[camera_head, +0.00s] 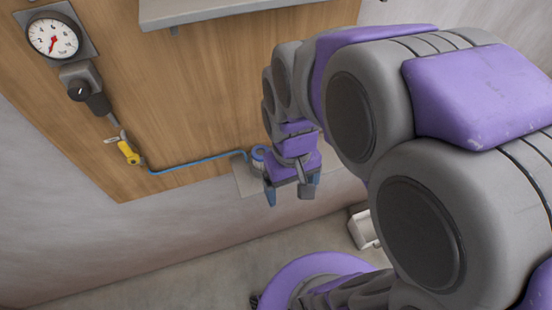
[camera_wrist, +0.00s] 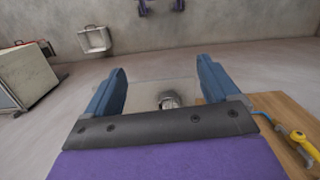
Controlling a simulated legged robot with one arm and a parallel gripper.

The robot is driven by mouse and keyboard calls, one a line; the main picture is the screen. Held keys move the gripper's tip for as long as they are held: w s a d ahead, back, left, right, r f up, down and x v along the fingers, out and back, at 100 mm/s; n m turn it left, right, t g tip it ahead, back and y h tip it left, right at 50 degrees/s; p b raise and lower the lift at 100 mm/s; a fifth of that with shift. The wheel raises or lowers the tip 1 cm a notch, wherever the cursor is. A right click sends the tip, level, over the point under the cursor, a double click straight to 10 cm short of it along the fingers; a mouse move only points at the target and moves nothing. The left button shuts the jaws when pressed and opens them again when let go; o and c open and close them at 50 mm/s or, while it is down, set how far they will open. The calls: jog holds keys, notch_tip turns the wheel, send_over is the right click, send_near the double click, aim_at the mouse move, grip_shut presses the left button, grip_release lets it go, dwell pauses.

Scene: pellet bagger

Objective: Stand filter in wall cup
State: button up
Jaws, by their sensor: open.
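My gripper (camera_head: 293,188) is open, its blue fingers pointing down in the head view. In the wrist view the space between the fingertips (camera_wrist: 160,68) is empty. A small round piece with a blue band (camera_head: 258,155) sits at the end of a blue hose, just behind and left of my gripper, partly hidden by it. In the wrist view a small metallic round piece (camera_wrist: 168,101) shows low between the fingers, partly covered by the gripper body. I cannot tell whether this is the filter or the cup. No other filter or cup is clear.
A wooden panel (camera_head: 190,90) carries a gauge (camera_head: 54,36), a yellow valve (camera_head: 129,152) and the blue hose (camera_head: 195,163). A grey shelf (camera_head: 230,8) juts out above. A white open holder (camera_head: 362,228) is lower right. A pale box (camera_wrist: 25,75) stands left in the wrist view.

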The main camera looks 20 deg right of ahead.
jog(key=s, duration=1)
jog(key=shift+s+r+m+g, duration=0.25)
jog(key=shift+r+m+g, duration=0.05)
jog(key=shift+r, duration=0.15)
notch_tip(320, 180, down, 12)
jog(key=b, duration=1.2)
jog(key=shift+f, duration=0.15)
